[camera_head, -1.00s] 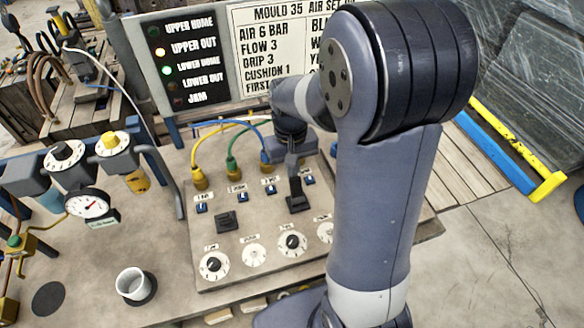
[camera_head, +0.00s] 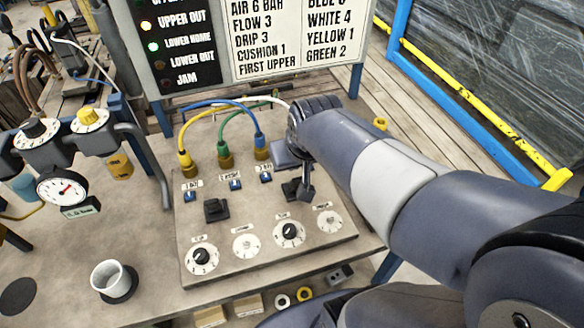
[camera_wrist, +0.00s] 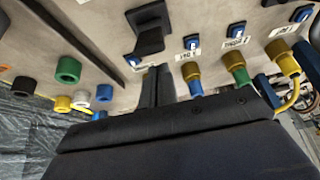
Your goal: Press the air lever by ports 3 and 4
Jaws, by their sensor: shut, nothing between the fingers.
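The air panel (camera_head: 240,262) carries two black levers. The right lever (camera_head: 292,189) is beside my gripper (camera_head: 307,194); it also shows in the wrist view (camera_wrist: 149,30), just beyond the fingertips (camera_wrist: 157,76). My gripper is shut and empty, its fingers pointing down. I cannot tell whether they touch the lever. The left lever (camera_head: 216,210) stands clear. Yellow (camera_head: 185,160), green (camera_head: 224,156) and blue (camera_head: 261,148) hoses are in ports along the back. A white hose passes behind my gripper, which hides its end and the fourth port.
Dials, including a black-knobbed one (camera_head: 289,234), line the panel's front. A gauge (camera_head: 62,189) and a white cup (camera_head: 110,279) are at the left. A sign board (camera_head: 295,38) stands behind. Coloured rings, one green (camera_wrist: 68,69), lie beyond the panel's side.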

